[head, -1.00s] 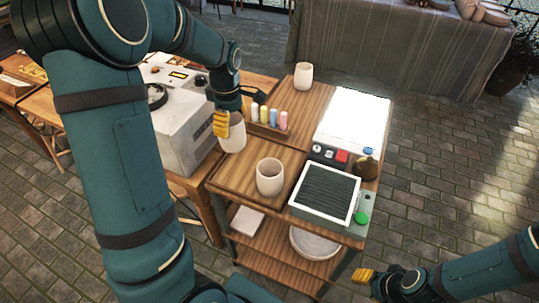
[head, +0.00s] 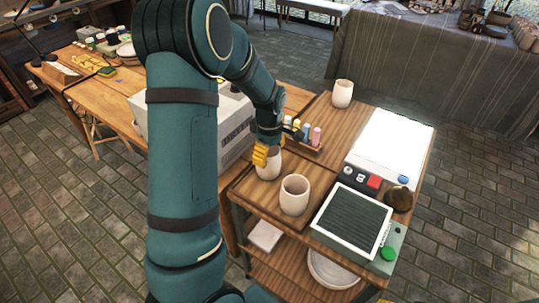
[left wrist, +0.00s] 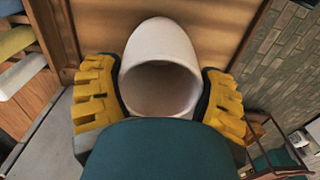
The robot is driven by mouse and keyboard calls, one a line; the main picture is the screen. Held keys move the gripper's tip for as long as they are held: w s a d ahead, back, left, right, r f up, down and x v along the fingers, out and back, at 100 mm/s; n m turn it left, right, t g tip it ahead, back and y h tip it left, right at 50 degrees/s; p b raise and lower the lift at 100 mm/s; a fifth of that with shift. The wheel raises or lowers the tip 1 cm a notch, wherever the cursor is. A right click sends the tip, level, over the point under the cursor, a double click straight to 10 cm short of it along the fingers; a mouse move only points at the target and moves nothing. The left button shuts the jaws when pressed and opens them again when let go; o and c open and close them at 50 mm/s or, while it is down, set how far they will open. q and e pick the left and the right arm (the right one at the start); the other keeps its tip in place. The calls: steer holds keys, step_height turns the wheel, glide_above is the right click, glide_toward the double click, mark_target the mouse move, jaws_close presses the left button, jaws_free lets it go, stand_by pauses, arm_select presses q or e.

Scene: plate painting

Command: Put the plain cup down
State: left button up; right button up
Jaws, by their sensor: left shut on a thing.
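My left gripper (head: 262,155) is shut on a pale, plain-looking cup (head: 268,167) at the left side of the wooden cart top. In the left wrist view the cup (left wrist: 160,48) sits between the yellow fingers of the gripper (left wrist: 160,97), its open mouth facing the camera and wood behind it. I cannot tell whether its base touches the wood. A similar cup (head: 294,194) stands upright just in front and to the right. Another pale cup (head: 342,93) stands at the back. Only a yellow sliver of my right gripper (head: 384,301) shows at the bottom edge.
A rack of coloured bottles (head: 303,136) stands just behind the held cup. A bright white panel (head: 391,141) and a dark ribbed device (head: 351,219) fill the cart's right side. A pale machine (head: 228,130) stands close on the left. Bare wood (head: 325,126) lies toward the back.

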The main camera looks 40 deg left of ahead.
arm_select(q)
steer(key=shift+f, duration=0.2)
steer(key=o, duration=1.2)
steer(key=shift+r, duration=0.1)
step_height(320, 180, up, 12)
steer(key=p, duration=0.3)
